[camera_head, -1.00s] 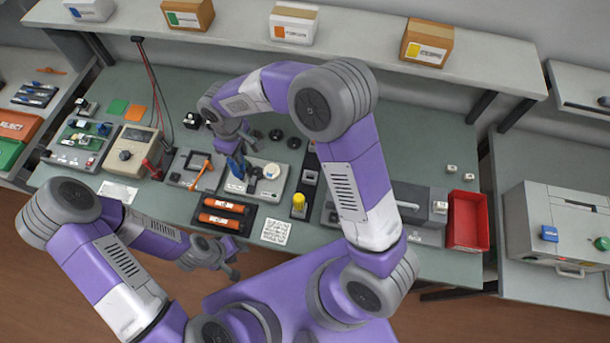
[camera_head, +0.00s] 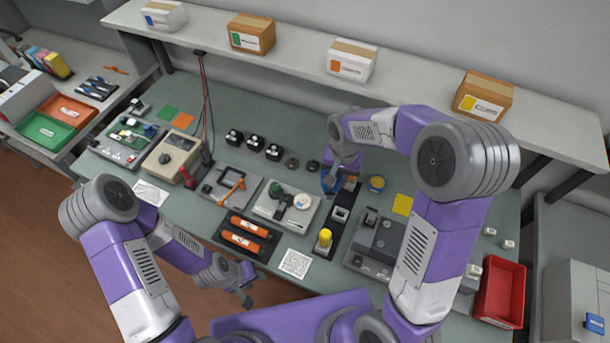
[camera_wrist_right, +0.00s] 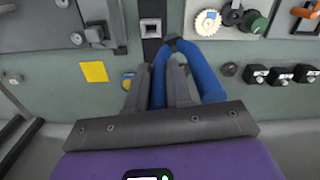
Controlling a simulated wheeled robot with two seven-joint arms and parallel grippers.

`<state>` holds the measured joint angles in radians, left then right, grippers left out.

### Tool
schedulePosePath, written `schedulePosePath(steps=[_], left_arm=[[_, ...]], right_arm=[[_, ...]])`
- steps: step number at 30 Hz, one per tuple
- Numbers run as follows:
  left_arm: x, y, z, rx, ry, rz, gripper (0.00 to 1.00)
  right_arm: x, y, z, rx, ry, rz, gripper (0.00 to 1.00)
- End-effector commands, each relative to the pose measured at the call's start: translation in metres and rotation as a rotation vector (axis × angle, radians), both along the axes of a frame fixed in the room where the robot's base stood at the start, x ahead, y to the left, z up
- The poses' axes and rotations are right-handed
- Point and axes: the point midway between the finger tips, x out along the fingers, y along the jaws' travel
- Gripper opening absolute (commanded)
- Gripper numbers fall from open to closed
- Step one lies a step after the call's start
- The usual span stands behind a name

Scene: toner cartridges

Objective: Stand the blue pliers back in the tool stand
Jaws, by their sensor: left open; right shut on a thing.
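The blue pliers (camera_head: 329,184) are held in my right gripper (camera_head: 338,174), near the far end of the tool stand. The tool stand (camera_head: 341,214) is a narrow dark block with square sockets; one pale-rimmed socket (camera_wrist_right: 151,28) shows just beyond the pliers' head. Whether the pliers touch the stand is unclear. My left gripper (camera_head: 243,296) is open and empty at the table's front edge.
A yellow-topped item (camera_head: 325,238) stands at the stand's near end. Left of the stand is a grey fixture (camera_head: 270,212) with a white gear; right of it is a grey machine (camera_head: 372,244). A blue-and-yellow round item (camera_head: 376,184) lies beyond. A red bin (camera_head: 500,293) stands far right.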

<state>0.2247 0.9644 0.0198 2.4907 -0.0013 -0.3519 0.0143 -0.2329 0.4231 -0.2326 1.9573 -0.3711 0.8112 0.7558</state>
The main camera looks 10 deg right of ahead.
Motion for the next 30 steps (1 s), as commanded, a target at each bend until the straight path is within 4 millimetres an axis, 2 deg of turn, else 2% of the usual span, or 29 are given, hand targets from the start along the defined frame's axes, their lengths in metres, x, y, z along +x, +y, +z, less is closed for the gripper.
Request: schedulePosePath(steps=[1, 3, 9, 17, 30], left_arm=[[0.000, 0.000, -0.004, 0.000, 0.000, 0.000, 0.43], [0.000, 0.000, -0.005, 0.000, 0.000, 0.000, 0.43], [0.000, 0.000, -0.008, 0.000, 0.000, 0.000, 0.43], [0.000, 0.000, -0.020, 0.000, 0.000, 0.000, 0.43], [0.000, 0.000, -0.055, 0.000, 0.000, 0.000, 0.43]], right_arm=[[-0.006, -0.012, -0.002, 0.003, -0.001, -0.095, 0.00], [-0.012, -0.024, -0.003, 0.007, -0.001, -0.201, 0.00], [-0.022, -0.039, -0.005, 0.012, 0.000, -0.347, 0.00], [-0.022, -0.040, -0.020, 0.012, 0.000, -0.354, 0.00], [-0.022, -0.039, -0.064, 0.012, 0.000, -0.351, 0.00]])
